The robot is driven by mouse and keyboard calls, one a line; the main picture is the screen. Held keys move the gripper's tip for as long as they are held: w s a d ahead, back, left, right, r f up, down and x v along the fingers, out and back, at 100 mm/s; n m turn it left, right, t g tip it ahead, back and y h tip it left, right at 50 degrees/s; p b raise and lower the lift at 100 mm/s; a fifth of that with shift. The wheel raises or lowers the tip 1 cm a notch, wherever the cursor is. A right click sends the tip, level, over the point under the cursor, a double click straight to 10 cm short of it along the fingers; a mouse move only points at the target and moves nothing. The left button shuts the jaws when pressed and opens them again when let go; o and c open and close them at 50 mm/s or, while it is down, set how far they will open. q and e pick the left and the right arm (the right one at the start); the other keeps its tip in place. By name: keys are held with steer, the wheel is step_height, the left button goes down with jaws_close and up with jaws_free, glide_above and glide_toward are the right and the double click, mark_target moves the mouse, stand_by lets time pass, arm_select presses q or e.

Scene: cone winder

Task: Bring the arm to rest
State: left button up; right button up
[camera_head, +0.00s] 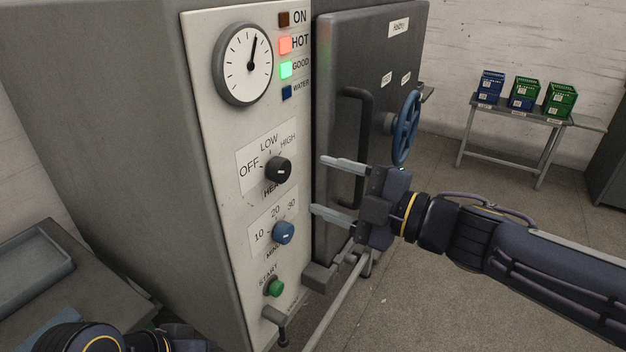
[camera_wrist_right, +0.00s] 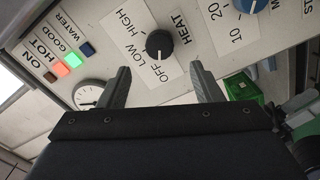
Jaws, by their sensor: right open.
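My right gripper (camera_head: 318,184) is open and empty. Its two fingers point left, in front of the dark machine door and towards the white control panel (camera_head: 222,140). In the right wrist view the open fingers (camera_wrist_right: 160,72) frame the black heat knob (camera_wrist_right: 159,44), with nothing between them. The heat knob (camera_head: 278,169) and the blue minutes knob (camera_head: 284,232) stand clear of the fingers in the head view. Part of my left arm (camera_head: 95,340) shows at the bottom left edge; its fingers are out of sight.
The door (camera_head: 365,60) has a bar handle (camera_head: 366,120) and a blue handwheel (camera_head: 406,128) close to my right gripper. HOT and GOOD lamps glow. A grey tray (camera_head: 30,268) lies at lower left. Blue and green crates (camera_head: 525,92) stand on a back table. Floor between is clear.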

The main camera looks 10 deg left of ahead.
steer(key=shift+d, duration=0.15)
steer(key=w+d+m+t+h, duration=0.3)
steer(key=d+m+t+h, duration=0.1)
steer(key=d+m+t, duration=0.3)
steer(key=s+d+f+m+h+p, duration=0.1)
steer(key=d+f+m+h, duration=0.2)
steer(key=d+m+h, duration=0.45)
steer(key=s+d+f+m+h+p, duration=0.1)
steer(key=s+d+f+m+h, duration=0.3)
steer(key=d, duration=0.7)
steer(key=s+d+f+m+g+p, duration=0.1)
steer(key=s+d+f+m+g, duration=0.35)
steer(key=s+m, duration=0.25)
steer(key=s+a+f+m+g+y, duration=0.1)
steer(key=s+a+f, duration=0.1)
steer(key=s, duration=0.3)
steer(key=s+a+f+m+g+y, duration=0.1)
steer(key=s+a+f+m+g, duration=0.1)
steer(key=s, duration=0.3)
steer(key=shift+f+p, duration=0.4)
steer(key=shift+f, duration=0.1)
